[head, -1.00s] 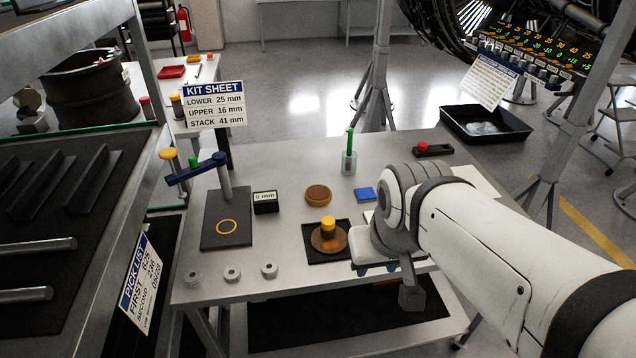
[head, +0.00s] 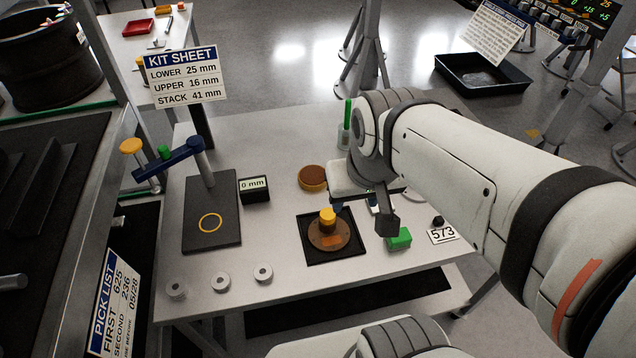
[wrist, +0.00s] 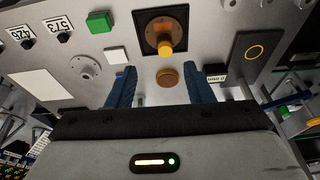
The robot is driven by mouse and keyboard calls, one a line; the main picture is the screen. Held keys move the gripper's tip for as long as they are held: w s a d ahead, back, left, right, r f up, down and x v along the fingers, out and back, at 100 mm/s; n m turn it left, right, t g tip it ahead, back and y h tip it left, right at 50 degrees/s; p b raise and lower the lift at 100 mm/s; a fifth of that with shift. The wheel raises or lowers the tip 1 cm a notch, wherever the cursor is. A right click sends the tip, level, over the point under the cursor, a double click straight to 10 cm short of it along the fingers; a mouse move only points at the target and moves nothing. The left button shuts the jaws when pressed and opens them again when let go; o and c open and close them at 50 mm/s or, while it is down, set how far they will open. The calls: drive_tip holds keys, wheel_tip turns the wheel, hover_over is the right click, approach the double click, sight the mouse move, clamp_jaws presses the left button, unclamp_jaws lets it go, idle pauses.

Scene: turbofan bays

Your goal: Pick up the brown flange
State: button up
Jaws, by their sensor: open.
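A brown disc-shaped flange (head: 345,235) with a yellow knob on top lies on a square black mat (head: 311,257) near the front of the table. It also shows in the wrist view (wrist: 153,32), on its mat, beyond the fingertips. My gripper (wrist: 160,74) is open and empty, its two blue fingers spread apart. In the head view the gripper is above the table, just right of and behind the flange, partly hidden by my arm. A round piece with a brown top and yellow rim (head: 313,178) sits behind the mat; it shows between the fingers in the wrist view (wrist: 168,78).
A green block (head: 400,239) and a 573 tag (head: 443,235) are right of the mat. A black plate (head: 195,228) with a blue-armed post and a 0 mm display (head: 254,189) stand left. Several small grey rings (head: 220,283) line the front edge. A kit sheet sign (head: 185,76) rises behind.

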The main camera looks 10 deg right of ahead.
drive_tip(key=shift+o, duration=1.4)
drive_tip(key=w+f+m+g+y+b, duration=0.1)
drive_tip(key=w+f+m+g+b, duration=0.1)
drive_tip(key=w+f+m, duration=0.4)
drive_tip(key=shift+w+f+m+y, duration=0.15)
drive_tip(key=shift+m+y, duration=0.25)
drive_tip(key=shift+m, duration=0.2)
drive_tip(key=m+g+y+b, duration=0.1)
drive_tip(key=m+y+b, duration=0.15)
drive_tip(key=m, duration=0.75)
hover_over(332, 212)
drive_tip(key=d, duration=0.3)
wheel_tip(332, 212, down, 10)
drive_tip(key=shift+m, duration=0.3)
drive_tip(key=x, duration=0.8)
drive_tip(key=shift+a+f+p, duration=0.1)
drive_tip(key=shift+a+p, duration=0.2)
drive_tip(key=shift+p, duration=0.1)
drive_tip(key=shift+c, duration=0.5)
clamp_jaws()
